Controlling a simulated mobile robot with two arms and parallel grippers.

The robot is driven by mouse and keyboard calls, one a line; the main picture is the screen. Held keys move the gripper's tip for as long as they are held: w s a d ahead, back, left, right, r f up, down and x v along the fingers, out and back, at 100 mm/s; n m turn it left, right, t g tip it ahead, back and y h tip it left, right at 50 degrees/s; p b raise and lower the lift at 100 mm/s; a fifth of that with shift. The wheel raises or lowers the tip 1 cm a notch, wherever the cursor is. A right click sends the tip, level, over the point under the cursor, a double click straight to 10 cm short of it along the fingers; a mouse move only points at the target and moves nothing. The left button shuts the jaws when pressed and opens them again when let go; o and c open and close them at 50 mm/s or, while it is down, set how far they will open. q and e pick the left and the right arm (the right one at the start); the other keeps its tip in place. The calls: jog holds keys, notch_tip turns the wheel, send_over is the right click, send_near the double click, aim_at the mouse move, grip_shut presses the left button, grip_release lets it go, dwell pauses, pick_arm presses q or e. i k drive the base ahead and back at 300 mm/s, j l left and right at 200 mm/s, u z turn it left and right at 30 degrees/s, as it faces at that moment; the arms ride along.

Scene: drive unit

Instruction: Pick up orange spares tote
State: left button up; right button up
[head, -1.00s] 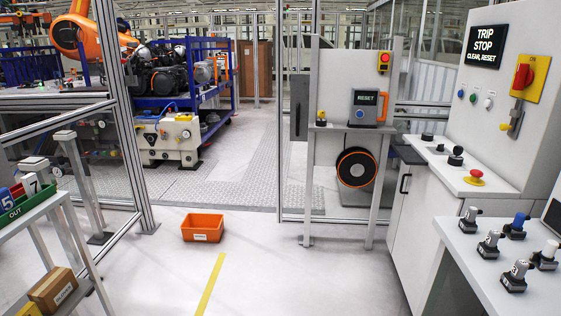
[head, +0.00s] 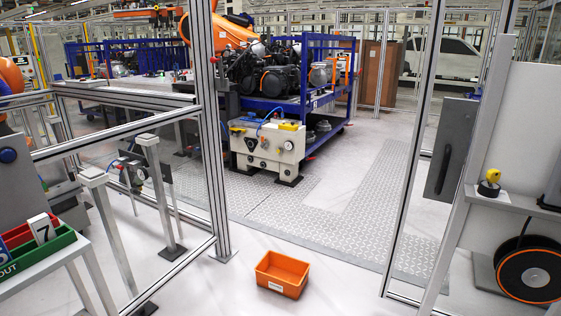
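The orange spares tote (head: 283,275) sits on the pale floor at the lower middle of the head view. It is an open-topped rectangular bin with a white label on its front, and it looks empty. It stands upright just in front of the opening in the guard fence. Neither of my grippers shows in the head view.
A fence post (head: 208,130) stands left of the tote, and an open gate panel (head: 447,150) stands to the right. A table with a green tray (head: 35,250) is at left. A hose reel (head: 528,275) is at lower right.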

aim_at(279, 272)
jog(key=i+j+u, duration=0.2)
jog(key=i, duration=0.95)
jog(key=l, duration=0.1)
